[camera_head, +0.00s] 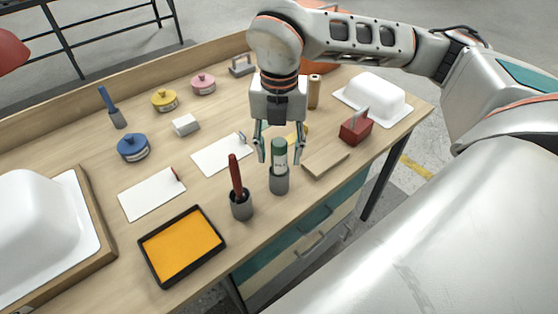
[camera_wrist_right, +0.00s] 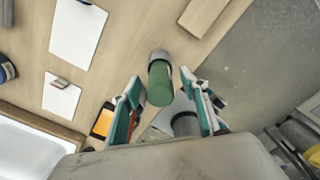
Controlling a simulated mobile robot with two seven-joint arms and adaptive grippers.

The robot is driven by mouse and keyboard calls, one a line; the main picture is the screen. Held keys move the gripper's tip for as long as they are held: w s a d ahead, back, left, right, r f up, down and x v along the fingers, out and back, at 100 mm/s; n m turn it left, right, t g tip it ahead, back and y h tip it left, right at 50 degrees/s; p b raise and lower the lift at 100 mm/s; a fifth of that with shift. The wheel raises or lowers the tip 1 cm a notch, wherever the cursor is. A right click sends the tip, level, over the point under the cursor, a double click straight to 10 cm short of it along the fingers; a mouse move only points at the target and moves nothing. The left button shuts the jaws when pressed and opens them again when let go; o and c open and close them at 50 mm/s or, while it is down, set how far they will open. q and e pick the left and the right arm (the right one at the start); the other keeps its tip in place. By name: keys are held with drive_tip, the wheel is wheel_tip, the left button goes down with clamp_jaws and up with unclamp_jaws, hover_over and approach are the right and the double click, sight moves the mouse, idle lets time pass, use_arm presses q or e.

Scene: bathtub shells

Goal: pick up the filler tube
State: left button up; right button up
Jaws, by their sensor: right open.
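The filler tube (camera_head: 280,152) is green with a pale label and stands upright in a grey cup (camera_head: 279,181) near the front edge of the bench. My right gripper (camera_head: 281,157) points down over it, open, with one finger on each side of the tube. In the right wrist view the green tube (camera_wrist_right: 160,84) shows ahead, between the two open fingertips (camera_wrist_right: 161,79). I see no grip on it; whether a finger touches it I cannot tell. My left gripper is not in view.
A red-handled tool (camera_head: 236,176) stands in a cup just left of the tube. An orange tray (camera_head: 182,246) lies front left. A wooden block (camera_head: 325,161) and a red box (camera_head: 355,128) are to the right. White tub shells (camera_head: 374,94) sit at both ends.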

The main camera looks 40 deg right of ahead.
drive_tip(key=c, duration=1.2)
drive_tip(key=shift+r, duration=0.1)
